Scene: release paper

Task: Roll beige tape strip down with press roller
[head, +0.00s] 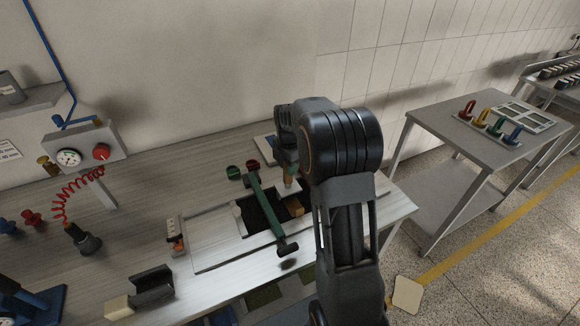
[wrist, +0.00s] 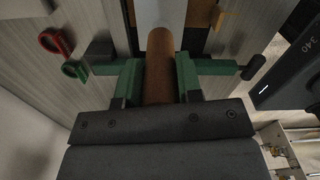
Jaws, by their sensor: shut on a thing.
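My gripper (head: 289,168) is low over the work area on the bench, partly hidden behind my arm in the head view. In the wrist view its green fingers (wrist: 157,82) are shut on a brown cylindrical handle (wrist: 159,62), which appears to be the press roller's. The handle also shows below the gripper in the head view (head: 288,181). The roller's working end cannot be made out. A pale strip (wrist: 164,12) lies beyond the handle in the wrist view; I cannot tell whether it is the beige tape.
A green bar with dark ends (head: 266,212) lies across a dark area in the bench's framed panel. Red and green rings (head: 234,172) lie behind it. A black angled block (head: 152,286) stands at front left. A side table (head: 478,130) stands at right.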

